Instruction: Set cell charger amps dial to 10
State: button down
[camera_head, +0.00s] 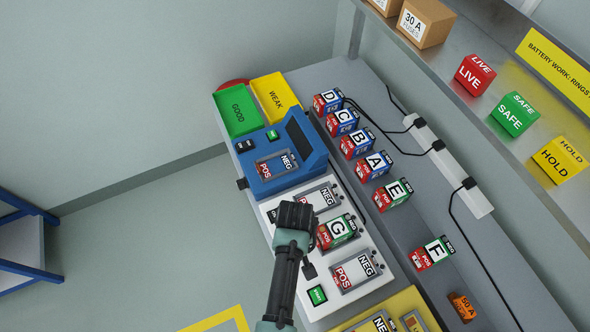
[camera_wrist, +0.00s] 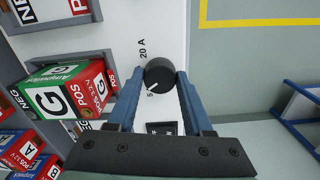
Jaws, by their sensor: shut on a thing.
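The white cell charger (camera_head: 345,245) sits on the bench in the head view. Its black round amps dial (camera_wrist: 160,71) shows in the wrist view, with "20 A" and "5" printed beside it. The dial's white pointer line is toward the "5" mark. My gripper (camera_wrist: 159,78) has its two blue fingers on opposite sides of the dial, shut on it. In the head view my gripper (camera_head: 296,216) is over the charger's left edge and hides the dial. Block G (camera_head: 336,231) sits in a charger bay, and it also shows in the wrist view (camera_wrist: 62,98).
A green START button (camera_head: 317,295) is on the charger's near end. A blue tester (camera_head: 270,175) and the green GOOD (camera_head: 238,112) and yellow WEAK (camera_head: 272,97) trays stand beyond. Several lettered cells line the bench. The floor at left is open.

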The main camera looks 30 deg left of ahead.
jog(key=m+p, duration=0.1)
jog(key=m, duration=0.5)
jog(key=shift+m+p, duration=0.3)
jog(key=shift+p, duration=0.1)
jog(key=shift+w, duration=0.1)
dwell(0.3)
jog(key=shift+c, duration=1.5)
grip_release()
notch_tip(320, 180, up, 13)
jog(key=shift+b, duration=0.35)
